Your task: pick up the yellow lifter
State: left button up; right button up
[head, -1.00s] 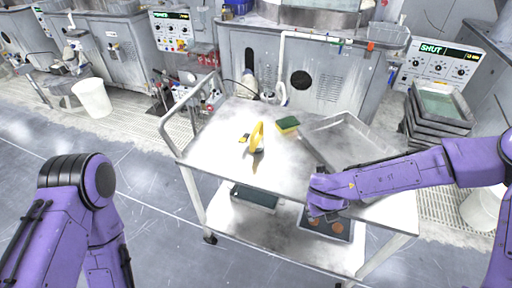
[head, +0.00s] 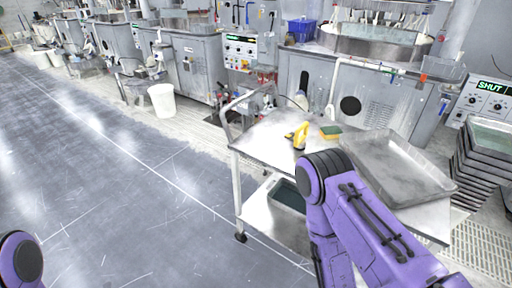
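The yellow lifter (head: 301,137) stands on the top of the grey metal cart (head: 268,141), towards its left part. Only a rounded piece of my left arm shows in the bottom left corner. Neither gripper is in view.
A green and yellow sponge (head: 330,132) lies right of the lifter. A large shallow metal tray (head: 389,165) fills the cart's right side. A dark-floored tray (head: 289,196) is on the lower shelf. A white bucket (head: 162,101) stands on the floor, which is open at left.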

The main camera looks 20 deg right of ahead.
aim_at(299, 144)
jog(key=u, duration=0.05)
jog(key=i, duration=1.4)
jog(key=z, duration=1.4)
jog(key=i, duration=0.5)
jog(key=z, duration=0.55)
